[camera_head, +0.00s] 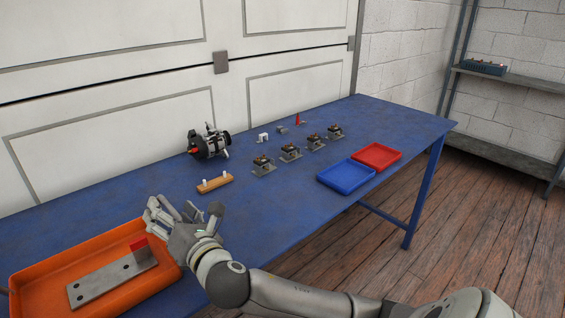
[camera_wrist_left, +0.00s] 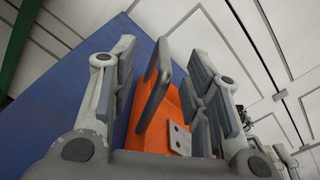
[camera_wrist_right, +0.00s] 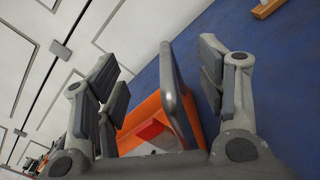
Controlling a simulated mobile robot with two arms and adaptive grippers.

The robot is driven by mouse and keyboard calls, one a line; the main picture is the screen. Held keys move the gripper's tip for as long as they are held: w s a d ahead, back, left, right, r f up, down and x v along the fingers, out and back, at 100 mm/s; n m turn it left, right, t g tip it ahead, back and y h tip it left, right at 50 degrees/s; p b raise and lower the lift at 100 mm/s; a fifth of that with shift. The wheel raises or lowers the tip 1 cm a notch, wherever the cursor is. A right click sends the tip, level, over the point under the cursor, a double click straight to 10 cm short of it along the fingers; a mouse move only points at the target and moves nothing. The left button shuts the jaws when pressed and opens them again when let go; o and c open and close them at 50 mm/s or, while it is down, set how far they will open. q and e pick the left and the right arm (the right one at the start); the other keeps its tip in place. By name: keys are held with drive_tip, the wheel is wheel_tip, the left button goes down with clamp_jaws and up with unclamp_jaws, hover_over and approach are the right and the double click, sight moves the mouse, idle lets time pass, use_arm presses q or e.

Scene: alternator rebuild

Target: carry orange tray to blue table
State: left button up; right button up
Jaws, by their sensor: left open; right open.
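The orange tray (camera_head: 40,280) appears to rest on the near left end of the blue table (camera_head: 120,190). It holds a grey metal plate with holes (camera_head: 105,280) and a red block (camera_head: 138,243). My right gripper (camera_head: 185,222) is open at the tray's right end. In the right wrist view, a grey handle (camera_wrist_right: 178,90) at the tray's edge stands between its spread fingers. My left gripper (camera_wrist_left: 158,70) is open; in the left wrist view another grey handle (camera_wrist_left: 152,95) stands between its fingers, with orange tray beyond. My left gripper is outside the head view.
Farther along the table are an alternator (camera_head: 208,143), a wooden block with white pegs (camera_head: 214,183), several small parts on grey stands (camera_head: 290,153), a blue tray (camera_head: 345,177) and a red tray (camera_head: 377,156). A shelf (camera_head: 510,79) stands at right. Open wooden floor (camera_head: 460,220) lies beside the table.

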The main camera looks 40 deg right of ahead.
drive_tip(key=s, duration=0.8)
drive_tip(key=shift+s, duration=0.25)
